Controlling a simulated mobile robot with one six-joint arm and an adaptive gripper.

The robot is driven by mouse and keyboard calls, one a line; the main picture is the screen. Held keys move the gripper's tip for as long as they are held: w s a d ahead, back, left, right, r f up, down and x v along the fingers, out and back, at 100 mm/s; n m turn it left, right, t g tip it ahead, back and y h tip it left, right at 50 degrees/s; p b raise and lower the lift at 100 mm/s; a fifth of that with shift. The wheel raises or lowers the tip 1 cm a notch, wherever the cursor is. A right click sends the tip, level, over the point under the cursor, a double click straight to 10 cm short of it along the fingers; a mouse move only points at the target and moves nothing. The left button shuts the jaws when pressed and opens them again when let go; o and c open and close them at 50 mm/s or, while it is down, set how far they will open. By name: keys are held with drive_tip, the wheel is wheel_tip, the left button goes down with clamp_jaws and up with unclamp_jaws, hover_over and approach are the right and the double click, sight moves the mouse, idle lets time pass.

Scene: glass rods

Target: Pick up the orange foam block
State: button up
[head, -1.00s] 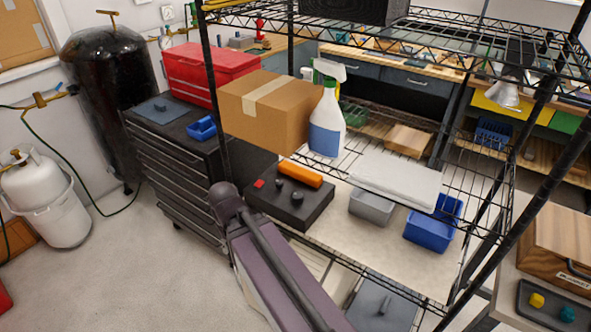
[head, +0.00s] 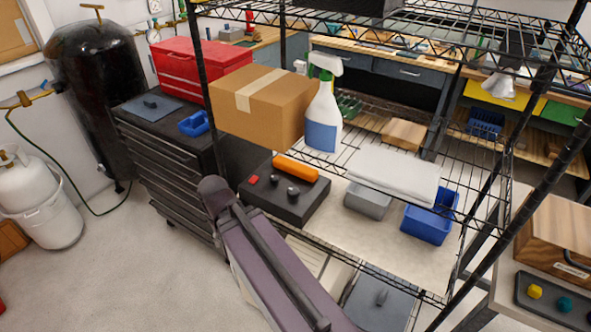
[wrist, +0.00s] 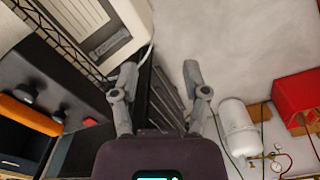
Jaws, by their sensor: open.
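The orange foam block (head: 295,168) is long with rounded edges. It lies at the back of a dark box (head: 262,204) on the wire rack's middle shelf, beside several small pieces. In the wrist view the orange block (wrist: 28,115) shows at the left edge, on the dark box and partly cut off by the frame. My gripper (wrist: 160,75) is open and empty, with its fingers wide apart. It is well to the side of the block and not touching it. In the head view my arm rises in front of the shelf, and the fingers cannot be made out.
A folded white cloth (head: 395,174), a grey bin (head: 368,203) and a blue bin (head: 430,222) are to the right. Black rack posts and wire shelves bound the space. Open floor lies left.

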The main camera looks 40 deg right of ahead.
drive_tip(key=o, duration=0.3)
drive_tip(key=shift+o, duration=0.5)
drive_tip(key=shift+w+d+f, duration=0.1)
drive_tip(key=w+d+f+m+t+y+b, duration=0.2)
drive_tip(key=w+d+f+m+y+b, duration=0.3)
drive_tip(key=d+m, duration=0.4)
drive_tip(key=w+d+m+t+b, duration=0.1)
drive_tip(key=d+m+t+b, duration=0.1)
drive_tip(key=d+m, duration=0.3)
drive_tip(key=w+d+m+t+b, duration=0.2)
drive_tip(key=d+m, duration=0.3)
drive_tip(key=d, duration=0.7)
drive_tip(key=w+d+m+t+y+b, duration=0.1)
drive_tip(key=d+m+t+b, duration=0.1)
drive_tip(key=d+m, duration=0.3)
drive_tip(key=shift+w+d+m+t+b, duration=0.2)
drive_tip(key=shift+d+b, duration=0.25)
drive_tip(key=shift+d, duration=0.45)
drive_tip(key=shift+w+d+m+t+b, duration=0.1)
drive_tip(key=shift+d+m+t+b, duration=0.1)
drive_tip(key=shift+d+b, duration=0.45)
drive_tip(key=s+d+r+m+t+b, duration=0.1)
drive_tip(key=d+m, duration=0.5)
drive_tip(key=d, duration=0.6)
drive_tip(key=s+t+b, duration=0.1)
drive_tip(key=s+t, duration=0.1)
drive_tip(key=shift+s+d+r+m+t+h, duration=0.2)
drive_tip(key=shift+d+m+t+h, duration=0.1)
drive_tip(key=shift+d+t, duration=0.1)
drive_tip(key=shift+a+f, duration=0.1)
